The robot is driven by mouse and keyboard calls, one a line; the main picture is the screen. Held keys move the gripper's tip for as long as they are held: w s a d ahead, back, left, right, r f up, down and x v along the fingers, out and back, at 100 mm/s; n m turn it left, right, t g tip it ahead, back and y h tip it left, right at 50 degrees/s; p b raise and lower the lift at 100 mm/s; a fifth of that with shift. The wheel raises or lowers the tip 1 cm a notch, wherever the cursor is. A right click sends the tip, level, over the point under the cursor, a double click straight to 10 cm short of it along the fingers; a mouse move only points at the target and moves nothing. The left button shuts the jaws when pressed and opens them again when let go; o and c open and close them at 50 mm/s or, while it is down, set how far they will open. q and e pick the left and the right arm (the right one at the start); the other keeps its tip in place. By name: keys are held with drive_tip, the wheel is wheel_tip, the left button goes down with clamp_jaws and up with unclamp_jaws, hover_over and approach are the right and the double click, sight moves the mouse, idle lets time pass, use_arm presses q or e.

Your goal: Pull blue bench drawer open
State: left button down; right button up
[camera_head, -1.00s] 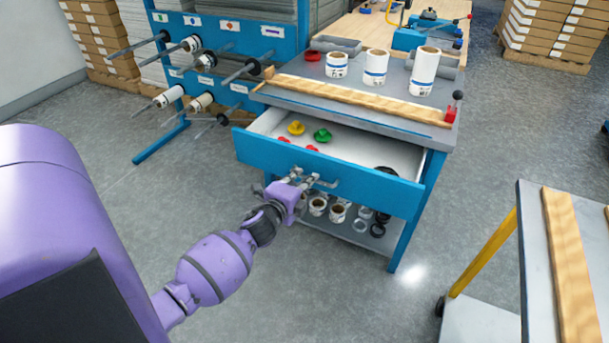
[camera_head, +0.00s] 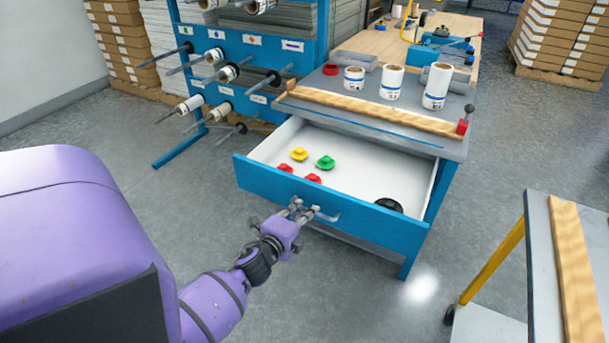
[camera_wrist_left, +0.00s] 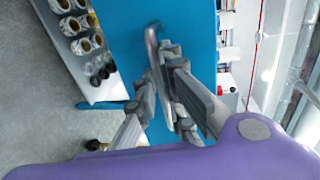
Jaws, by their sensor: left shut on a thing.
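The blue bench drawer (camera_head: 350,222) stands well open in the head view. Its white inside holds yellow, green and red knob-like pieces and a black ring. My left gripper (camera_head: 303,211) is at the drawer front, shut on the grey bar handle (camera_head: 325,216). In the left wrist view the fingers (camera_wrist_left: 172,95) close around the handle (camera_wrist_left: 153,50), with the blue drawer front (camera_wrist_left: 127,45) behind. My right gripper is in neither view.
A blue roll rack (camera_head: 240,60) stands at the left. A cart (camera_head: 538,262) stands at the right. Grey floor is clear in front of the drawer.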

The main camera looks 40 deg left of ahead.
use_arm(q)
drive_tip(key=c, duration=1.9)
unclamp_jaws()
drive_tip(key=shift+o, duration=0.2)
drive_tip(key=shift+s, duration=0.1)
drive_tip(key=v, duration=1.2)
